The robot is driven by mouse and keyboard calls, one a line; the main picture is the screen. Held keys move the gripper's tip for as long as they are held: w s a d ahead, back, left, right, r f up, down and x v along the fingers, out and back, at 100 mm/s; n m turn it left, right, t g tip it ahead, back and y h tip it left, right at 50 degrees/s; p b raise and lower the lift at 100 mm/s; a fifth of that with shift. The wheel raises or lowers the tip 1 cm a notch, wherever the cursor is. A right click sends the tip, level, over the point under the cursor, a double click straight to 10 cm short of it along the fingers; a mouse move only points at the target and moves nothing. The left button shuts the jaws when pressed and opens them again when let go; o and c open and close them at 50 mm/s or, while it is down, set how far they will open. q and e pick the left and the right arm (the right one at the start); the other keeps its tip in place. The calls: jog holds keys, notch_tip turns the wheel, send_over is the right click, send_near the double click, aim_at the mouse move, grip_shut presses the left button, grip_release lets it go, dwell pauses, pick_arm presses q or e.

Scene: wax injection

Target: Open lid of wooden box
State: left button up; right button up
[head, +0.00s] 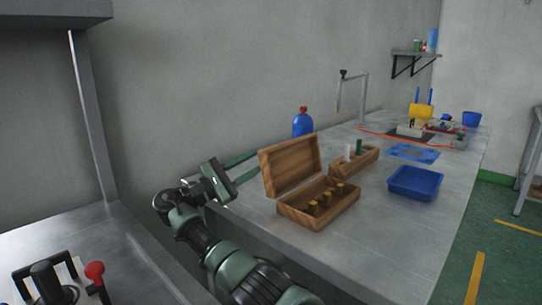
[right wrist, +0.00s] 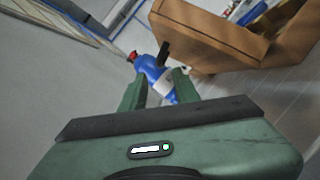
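The wooden box (head: 318,222) stands at the near left end of the metal table. Its lid (head: 290,164) is raised, standing up and tilted back on the left side. Several dark cylinders with gold tops stand inside the box. My right gripper (head: 247,166) is left of the lid, apart from it, with its fingers pointing away from me. In the right wrist view its fingers (right wrist: 158,84) are spread with nothing between them, and brown wood of the box (right wrist: 210,40) is to their right. My left gripper is not in view.
A blue bottle with a red cap (head: 302,124) stands behind the lid; it shows ahead of the fingers in the right wrist view (right wrist: 152,72). A second wooden box (head: 352,164) holds a white and a green item. A blue tray (head: 415,183) sits right. The table front is clear.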

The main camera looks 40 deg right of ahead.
aim_at(288, 163)
jog(key=x, duration=0.6)
jog(key=shift+d+r, duration=0.15)
jog(key=shift+d, duration=0.15)
grip_shut()
jog(key=shift+r, duration=0.1)
dwell(1.0)
